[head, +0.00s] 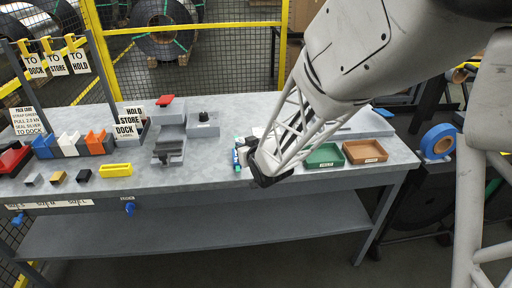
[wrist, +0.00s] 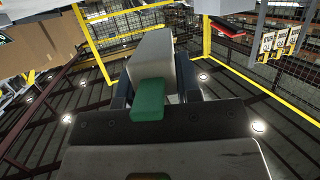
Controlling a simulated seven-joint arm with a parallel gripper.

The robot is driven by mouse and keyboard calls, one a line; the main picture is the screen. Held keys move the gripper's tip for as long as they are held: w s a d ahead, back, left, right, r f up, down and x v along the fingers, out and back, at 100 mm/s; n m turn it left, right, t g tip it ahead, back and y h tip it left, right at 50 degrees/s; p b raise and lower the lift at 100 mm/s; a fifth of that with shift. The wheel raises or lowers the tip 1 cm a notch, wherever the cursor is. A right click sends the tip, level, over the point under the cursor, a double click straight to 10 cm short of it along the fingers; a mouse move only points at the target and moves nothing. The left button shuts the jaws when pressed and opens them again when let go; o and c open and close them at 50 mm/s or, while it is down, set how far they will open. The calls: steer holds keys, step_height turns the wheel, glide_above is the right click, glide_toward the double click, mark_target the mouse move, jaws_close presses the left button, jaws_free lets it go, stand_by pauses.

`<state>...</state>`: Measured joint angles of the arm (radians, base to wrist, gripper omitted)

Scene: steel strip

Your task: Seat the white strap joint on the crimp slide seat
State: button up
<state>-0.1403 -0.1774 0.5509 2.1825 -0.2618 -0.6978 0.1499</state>
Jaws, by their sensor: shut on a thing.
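My gripper (head: 258,168) is at the middle front of the bench in the head view, pointing left. In the wrist view my gripper (wrist: 155,92) is shut on a pale block, which looks like the white strap joint (wrist: 152,52). In the head view a white bit of it (head: 243,156) shows at the fingertips. A green piece (wrist: 148,100) lies against its near end between the fingers. The grey crimp slide seat (head: 168,152) appears to be the stepped fixture on the bench, left of my gripper and apart from it. The far end of the held block is unclear.
Green (head: 324,163) and brown (head: 365,158) trays are to the right. Coloured holders (head: 95,143) and a yellow block (head: 115,170) are at left. Bare bench lies between the fixture and my gripper.

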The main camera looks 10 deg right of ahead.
steer(key=w+a+r+n+g+y, duration=0.4)
steer(key=w+a+n+y, duration=0.2)
steer(key=w+a, duration=0.6)
steer(key=n+g+y, duration=0.4)
steer(key=n+g, duration=0.4)
steer(key=g, duration=0.2)
glide_above(173, 147)
steer(key=shift+w+a+f, duration=0.1)
steer(key=shift+f, duration=0.65)
steer(key=shift+f, duration=0.1)
steer(key=shift+f, duration=2.9)
steer(key=shift+f, duration=0.25)
steer(key=shift+f, duration=0.1)
